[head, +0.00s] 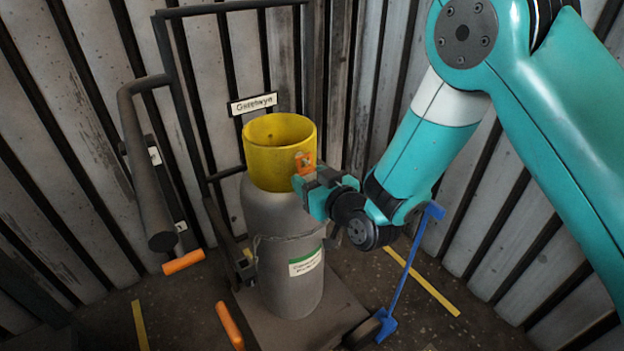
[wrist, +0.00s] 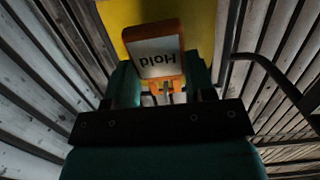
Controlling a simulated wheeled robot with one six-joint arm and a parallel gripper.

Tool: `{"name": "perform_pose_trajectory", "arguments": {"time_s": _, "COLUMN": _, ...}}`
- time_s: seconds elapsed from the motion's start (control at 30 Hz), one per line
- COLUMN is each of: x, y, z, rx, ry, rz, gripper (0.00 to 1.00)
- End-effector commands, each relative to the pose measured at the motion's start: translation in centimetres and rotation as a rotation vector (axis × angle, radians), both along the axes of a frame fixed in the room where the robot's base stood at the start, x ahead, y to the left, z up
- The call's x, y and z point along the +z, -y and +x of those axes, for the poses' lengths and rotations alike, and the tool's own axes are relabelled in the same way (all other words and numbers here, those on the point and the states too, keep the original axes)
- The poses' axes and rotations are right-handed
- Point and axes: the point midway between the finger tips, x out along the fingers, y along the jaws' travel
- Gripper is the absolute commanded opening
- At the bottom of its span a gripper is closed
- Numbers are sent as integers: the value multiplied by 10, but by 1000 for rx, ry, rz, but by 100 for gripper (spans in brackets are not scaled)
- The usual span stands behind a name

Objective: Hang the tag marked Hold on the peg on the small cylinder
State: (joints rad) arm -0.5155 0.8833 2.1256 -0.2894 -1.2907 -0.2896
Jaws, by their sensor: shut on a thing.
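The tag marked Hold (wrist: 156,56) is a white plate with an orange border, its word upside down in the wrist view. In the head view it shows as a small orange piece (head: 304,161) in front of the yellow collar. My gripper (head: 310,181) is shut on the tag's lower end; its green fingers (wrist: 163,88) stand either side of it in the wrist view. A grey cylinder (head: 272,232) stands upright with the yellow collar (head: 265,152) on top. The tag is close to the collar; I cannot tell whether they touch. I cannot make out the peg.
A dark hand-truck frame (head: 187,110) stands behind and left of the cylinder, with a small nameplate (head: 253,104). Orange grips (head: 184,262) and a blue bar (head: 402,275) are near the floor. Corrugated walls (head: 60,150) close in on both sides.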

Motion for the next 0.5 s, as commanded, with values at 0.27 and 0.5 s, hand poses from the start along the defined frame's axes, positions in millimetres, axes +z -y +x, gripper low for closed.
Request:
{"name": "perform_pose_trajectory", "arguments": {"time_s": 0.27, "x": 0, "y": 0, "z": 0, "rx": 0, "ry": 0, "rz": 0, "gripper": 64}}
{"name": "perform_pose_trajectory", "arguments": {"time_s": 0.5, "x": 0, "y": 0, "z": 0, "rx": 0, "ry": 0, "rz": 0, "gripper": 80}}
